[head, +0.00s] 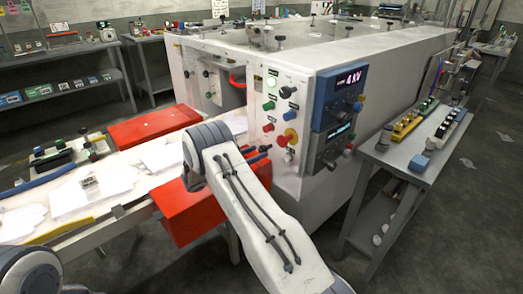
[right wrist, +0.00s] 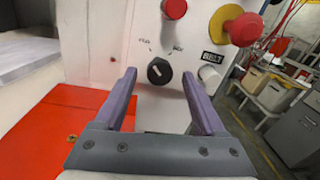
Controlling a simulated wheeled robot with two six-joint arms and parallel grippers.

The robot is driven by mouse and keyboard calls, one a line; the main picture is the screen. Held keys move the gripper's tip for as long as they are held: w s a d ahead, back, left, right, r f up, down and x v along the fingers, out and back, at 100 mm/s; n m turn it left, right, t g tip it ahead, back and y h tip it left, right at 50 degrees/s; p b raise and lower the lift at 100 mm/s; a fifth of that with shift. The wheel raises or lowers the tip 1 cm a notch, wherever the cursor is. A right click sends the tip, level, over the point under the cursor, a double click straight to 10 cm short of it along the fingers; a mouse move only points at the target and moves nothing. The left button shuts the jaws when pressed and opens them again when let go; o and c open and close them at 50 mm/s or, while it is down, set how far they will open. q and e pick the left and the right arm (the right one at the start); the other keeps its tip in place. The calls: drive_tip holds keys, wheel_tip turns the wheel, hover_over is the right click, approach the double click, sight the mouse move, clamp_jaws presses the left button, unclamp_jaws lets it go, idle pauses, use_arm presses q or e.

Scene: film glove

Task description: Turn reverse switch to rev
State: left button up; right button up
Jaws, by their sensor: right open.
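The reverse switch is a black round knob (right wrist: 158,71) with a white pointer mark, on the white machine panel (right wrist: 105,45). Two small labels stand above it, one upper left and one upper right; their text is too small to read surely. The white mark seems to point up and left. My right gripper (right wrist: 158,76) is open, its two purple fingers on either side of the knob in the picture, with no clear contact. In the head view my right arm hides most of that gripper and the switch. My left gripper is not in view.
A red button (right wrist: 174,8), a red mushroom button on a yellow base (right wrist: 244,29) and a white knob (right wrist: 210,75) sit near the switch. A red box (right wrist: 45,130) lies left of the gripper. A side table (head: 425,150) stands right of the machine.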

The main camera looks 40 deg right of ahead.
sight(261, 150)
drive_tip(key=shift+d, duration=1.65)
drive_tip(key=shift+c, duration=0.3)
clamp_jaws()
